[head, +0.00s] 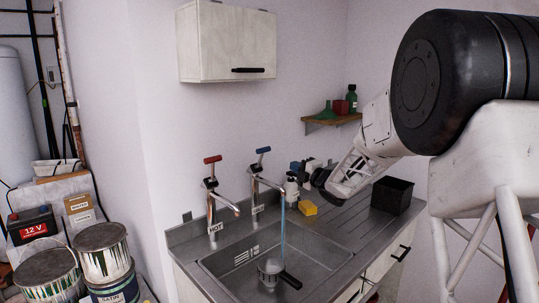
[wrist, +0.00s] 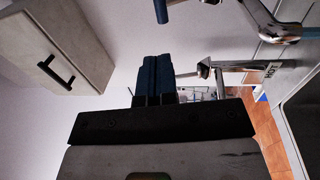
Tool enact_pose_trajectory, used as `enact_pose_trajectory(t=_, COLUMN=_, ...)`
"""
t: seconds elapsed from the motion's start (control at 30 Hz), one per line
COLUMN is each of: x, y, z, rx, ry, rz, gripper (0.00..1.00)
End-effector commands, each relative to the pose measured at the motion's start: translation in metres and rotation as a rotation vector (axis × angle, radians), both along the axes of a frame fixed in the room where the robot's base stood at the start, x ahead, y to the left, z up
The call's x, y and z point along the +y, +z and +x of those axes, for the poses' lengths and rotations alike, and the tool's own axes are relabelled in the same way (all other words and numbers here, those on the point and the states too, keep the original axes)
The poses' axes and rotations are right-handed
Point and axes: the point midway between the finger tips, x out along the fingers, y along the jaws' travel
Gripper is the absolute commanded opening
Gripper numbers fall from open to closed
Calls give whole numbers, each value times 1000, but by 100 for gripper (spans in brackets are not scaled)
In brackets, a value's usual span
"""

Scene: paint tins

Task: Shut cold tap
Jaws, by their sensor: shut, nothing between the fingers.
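The cold tap (head: 255,188) stands behind the sink, right of the hot tap. Its blue lever handle (head: 263,150) is at the top, and a stream of water (head: 283,232) runs from its spout. In the wrist view the blue handle (wrist: 160,10) is at the top edge, with the cold tap's chrome body (wrist: 275,28) at upper right. My gripper (head: 296,167) is right of the cold tap and apart from the handle. Its blue fingers (wrist: 157,72) are shut together with nothing between them.
The hot tap (head: 211,205) with a red handle stands left of the cold tap. A small black-handled pan (head: 268,273) is in the sink (head: 222,265). A yellow sponge (head: 307,208) and a black bin (head: 392,195) stand to the right. A wall cabinet (head: 228,42) hangs above.

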Motion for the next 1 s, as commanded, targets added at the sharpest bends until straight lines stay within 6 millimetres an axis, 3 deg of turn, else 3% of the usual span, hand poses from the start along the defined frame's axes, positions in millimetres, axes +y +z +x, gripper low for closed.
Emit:
enact_pose_trajectory(t=0.47, x=10, y=2, z=10, rx=0, ry=0, rz=0, gripper=0)
enact_pose_trajectory(t=1.0, x=57, y=10, z=57, rx=0, ry=0, rz=0, gripper=0)
